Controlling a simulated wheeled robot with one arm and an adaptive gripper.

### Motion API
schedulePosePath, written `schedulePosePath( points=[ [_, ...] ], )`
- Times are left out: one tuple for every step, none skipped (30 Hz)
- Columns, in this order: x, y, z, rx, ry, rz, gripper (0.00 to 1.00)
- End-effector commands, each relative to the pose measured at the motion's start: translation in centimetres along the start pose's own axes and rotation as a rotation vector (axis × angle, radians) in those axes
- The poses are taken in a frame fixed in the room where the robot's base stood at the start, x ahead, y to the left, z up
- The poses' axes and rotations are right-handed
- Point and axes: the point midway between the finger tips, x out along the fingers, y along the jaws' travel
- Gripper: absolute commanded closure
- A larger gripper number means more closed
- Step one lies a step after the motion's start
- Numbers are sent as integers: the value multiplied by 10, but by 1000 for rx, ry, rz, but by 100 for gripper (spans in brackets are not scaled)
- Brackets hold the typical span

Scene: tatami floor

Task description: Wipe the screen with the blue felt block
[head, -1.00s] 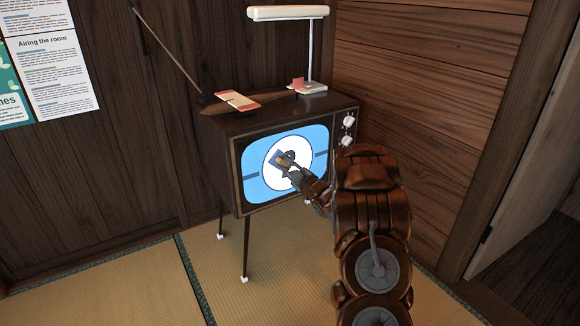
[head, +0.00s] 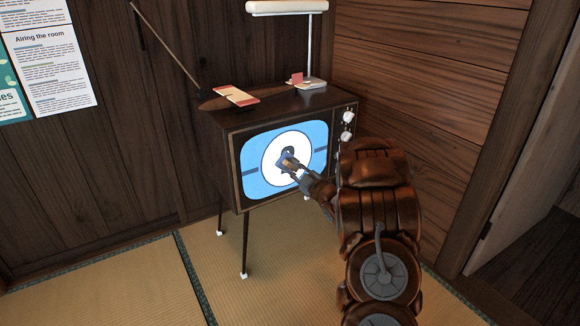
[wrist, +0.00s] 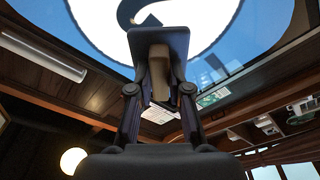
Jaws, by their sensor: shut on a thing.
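The television screen (head: 258,183) is light blue with a white disc and a dark mark in its middle. It faces me in a wooden set, and it also fills the top of the wrist view (wrist: 90,22). The blue felt block (wrist: 158,40) is a dark blue pad with a tan grip piece (wrist: 160,66). In the head view the block (head: 287,161) is in front of the middle of the disc, partly covering the mark. My gripper (head: 293,168) is shut on the tan piece. The pad is at or very near the glass; I cannot tell whether it touches.
Knobs (head: 347,117) are right of the screen. A wooden wall (head: 420,120) is close on the right. The tatami (head: 110,285) in front is clear.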

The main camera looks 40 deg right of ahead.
Motion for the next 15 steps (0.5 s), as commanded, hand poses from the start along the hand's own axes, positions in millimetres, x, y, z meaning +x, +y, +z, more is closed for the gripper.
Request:
schedulePosePath(
  points=[
    [-4,0,0,-2,-1,0,100],
    [-6,0,0,-2,-1,0,100],
    [-8,1,-1,-3,0,1,100],
    [-9,1,-1,-3,0,1,100],
    [-10,1,-2,-3,1,1,100],
    [-10,1,-2,-3,2,1,100],
    [-10,1,-2,-3,2,1,100],
    [-10,1,-2,-2,2,1,100],
    [-10,1,-2,-2,2,1,100],
    [-10,1,-2,-2,2,1,100],
    [-10,1,-2,-2,2,1,100],
    [-10,1,-2,-2,2,1,100],
    [-10,1,-2,-2,2,1,100],
    [-10,1,-2,-2,2,2,100],
    [-11,1,-2,-2,2,2,100]
  ],
)
